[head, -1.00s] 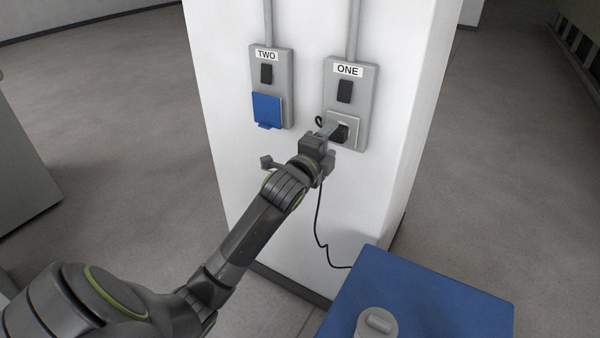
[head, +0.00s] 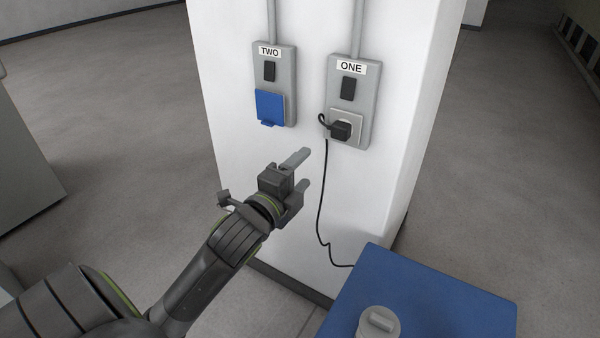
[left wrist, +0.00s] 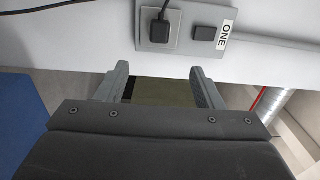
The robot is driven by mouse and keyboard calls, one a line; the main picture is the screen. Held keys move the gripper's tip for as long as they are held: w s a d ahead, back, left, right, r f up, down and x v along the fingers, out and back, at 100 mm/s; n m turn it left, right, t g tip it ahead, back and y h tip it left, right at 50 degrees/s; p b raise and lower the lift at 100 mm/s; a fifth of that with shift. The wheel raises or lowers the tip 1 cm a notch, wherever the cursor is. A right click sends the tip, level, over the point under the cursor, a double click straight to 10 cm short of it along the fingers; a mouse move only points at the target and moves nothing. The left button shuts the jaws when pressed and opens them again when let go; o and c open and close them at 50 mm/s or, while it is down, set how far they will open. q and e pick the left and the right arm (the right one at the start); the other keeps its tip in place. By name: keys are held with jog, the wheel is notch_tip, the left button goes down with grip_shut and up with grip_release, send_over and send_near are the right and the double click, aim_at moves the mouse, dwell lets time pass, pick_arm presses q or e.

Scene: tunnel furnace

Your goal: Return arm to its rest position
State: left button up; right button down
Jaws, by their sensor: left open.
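My left gripper (head: 303,171) is open and empty in front of the white pillar, below and left of the panel labelled ONE (head: 365,101). A black plug (head: 341,130) sits in the socket of panel ONE, and its cord hangs down the pillar. The gripper is apart from the plug. In the left wrist view the two fingers of the left gripper (left wrist: 158,86) are spread with nothing between them, and the plug (left wrist: 159,32) shows above them in its socket. My right gripper is not in view.
The panel labelled TWO (head: 288,85), with a closed blue cover (head: 270,108), is on the pillar (head: 400,60) to the left. A blue-topped stand (head: 440,300) carrying a grey lidded object (head: 377,323) is at the lower right. Open floor (head: 110,130) lies to the left.

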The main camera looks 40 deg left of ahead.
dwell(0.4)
pick_arm(q)
jog(key=a+f+n+g+y+p, duration=0.1)
jog(key=a+f+n+g, duration=0.25)
jog(key=f, duration=1.05)
jog(key=a+f+n+g+p, duration=0.1)
jog(key=a+f+n+g, duration=0.25)
jog(key=f, duration=1.15)
jog(key=s+f+n+g+p, duration=0.1)
jog(key=s+f+n+g, duration=0.3)
jog(key=f, duration=0.6)
jog(key=s+d+f+n+g+p, duration=0.2)
jog(key=s+f+n, duration=0.1)
jog(key=s+f, duration=1.3)
jog(key=s+d+f+n+g, duration=0.2)
jog(key=s+f, duration=0.1)
jog(key=s, duration=0.7)
jog(key=s+d+f+n+g+h, duration=0.1)
jog(key=s+d+f+n, duration=0.1)
jog(key=s, duration=0.9)
jog(key=shift+d+f+g+p, duration=0.3)
jog(key=shift+d+f+g, duration=0.1)
jog(key=shift+d+f, duration=0.2)
jog(key=shift+c, duration=0.4)
